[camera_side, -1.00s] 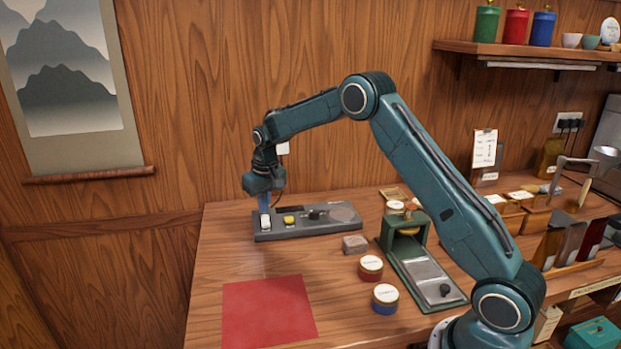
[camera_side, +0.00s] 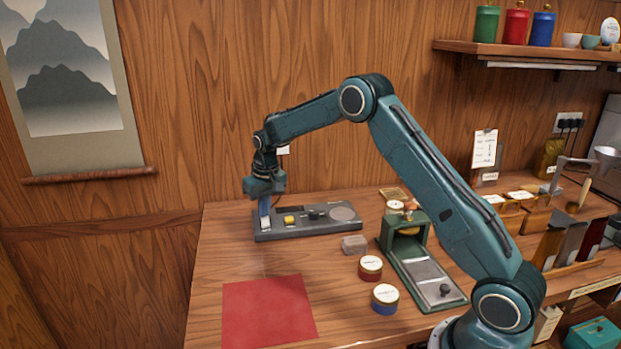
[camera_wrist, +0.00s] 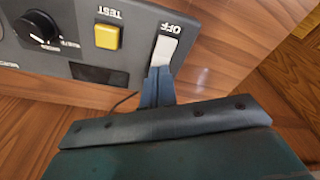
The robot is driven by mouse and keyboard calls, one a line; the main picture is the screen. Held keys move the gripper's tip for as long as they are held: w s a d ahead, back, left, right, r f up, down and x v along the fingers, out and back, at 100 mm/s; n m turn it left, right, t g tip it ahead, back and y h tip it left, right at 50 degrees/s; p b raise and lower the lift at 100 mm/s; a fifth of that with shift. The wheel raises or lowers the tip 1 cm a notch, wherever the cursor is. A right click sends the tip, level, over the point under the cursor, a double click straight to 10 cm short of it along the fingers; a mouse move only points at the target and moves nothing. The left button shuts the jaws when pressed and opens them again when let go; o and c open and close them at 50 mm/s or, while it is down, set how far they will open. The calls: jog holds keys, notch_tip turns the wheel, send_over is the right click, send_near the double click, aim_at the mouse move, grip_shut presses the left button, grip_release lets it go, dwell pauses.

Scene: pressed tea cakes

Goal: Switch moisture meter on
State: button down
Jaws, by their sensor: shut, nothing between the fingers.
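The moisture meter (camera_side: 297,235) is a long dark grey panel lying on the table near the wall. A white rocker switch (camera_wrist: 167,48) sits at its end, with OFF lettered beside it; it also shows in the side view (camera_side: 265,226). A yellow TEST button (camera_wrist: 107,37) and a black dial (camera_wrist: 38,28) lie along the panel from it. My gripper (camera_wrist: 158,73) is shut with nothing in it, its blue fingertips right at one end of the white switch. I cannot tell whether they touch it. In the side view my gripper (camera_side: 264,212) points down over the switch.
A red cloth (camera_side: 268,312) lies at the front.

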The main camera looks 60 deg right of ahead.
jog(key=shift+f, duration=0.25)
dwell(0.3)
jog(key=shift+r, duration=3.55)
jog(key=shift+r, duration=0.1)
